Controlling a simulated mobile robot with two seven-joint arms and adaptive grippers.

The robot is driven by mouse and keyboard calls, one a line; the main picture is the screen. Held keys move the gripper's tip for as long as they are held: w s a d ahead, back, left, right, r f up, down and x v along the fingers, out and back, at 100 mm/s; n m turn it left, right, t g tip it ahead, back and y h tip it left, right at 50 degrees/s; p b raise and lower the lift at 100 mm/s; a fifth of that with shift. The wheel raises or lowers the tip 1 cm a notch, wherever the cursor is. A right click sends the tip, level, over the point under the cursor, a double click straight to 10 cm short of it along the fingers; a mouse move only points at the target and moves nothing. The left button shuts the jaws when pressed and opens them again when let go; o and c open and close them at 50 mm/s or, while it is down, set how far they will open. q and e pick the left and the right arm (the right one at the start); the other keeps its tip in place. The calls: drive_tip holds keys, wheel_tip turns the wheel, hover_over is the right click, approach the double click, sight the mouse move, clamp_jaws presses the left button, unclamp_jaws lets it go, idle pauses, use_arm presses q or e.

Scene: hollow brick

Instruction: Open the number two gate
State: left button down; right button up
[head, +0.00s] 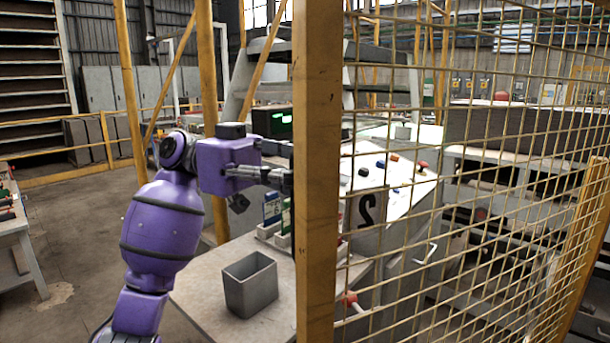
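A yellow wire-mesh panel (490,190) fills the right half of the head view, with a thick yellow post (318,120) at its left edge. My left gripper (283,180), on the purple arm, is just left of the post and points right. Its fingertips are partly hidden by the post, so contact and opening cannot be seen. My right gripper is not in view.
A grey open box (250,284) stands on a pale table (200,290) below my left gripper. A white worktop (400,180) with small coloured parts lies behind the mesh. A yellow railing (60,176) stands at the back left. Open floor (85,235) lies left of my arm.

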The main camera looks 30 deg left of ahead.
use_arm(q)
drive_tip(key=shift+s+f, duration=0.1)
drive_tip(key=shift+f, duration=0.05)
drive_tip(key=c, duration=2.3)
unclamp_jaws()
drive_tip(key=o, duration=0.5)
drive_tip(key=shift+s+a, duration=0.3)
drive_tip(key=shift+a, duration=0.05)
drive_tip(key=shift+o, duration=0.2)
drive_tip(key=shift+w, duration=0.1)
drive_tip(key=shift+w+d, duration=0.1)
drive_tip(key=shift+d, duration=0.05)
drive_tip(key=a, duration=1.2)
drive_tip(key=shift+s, duration=0.3)
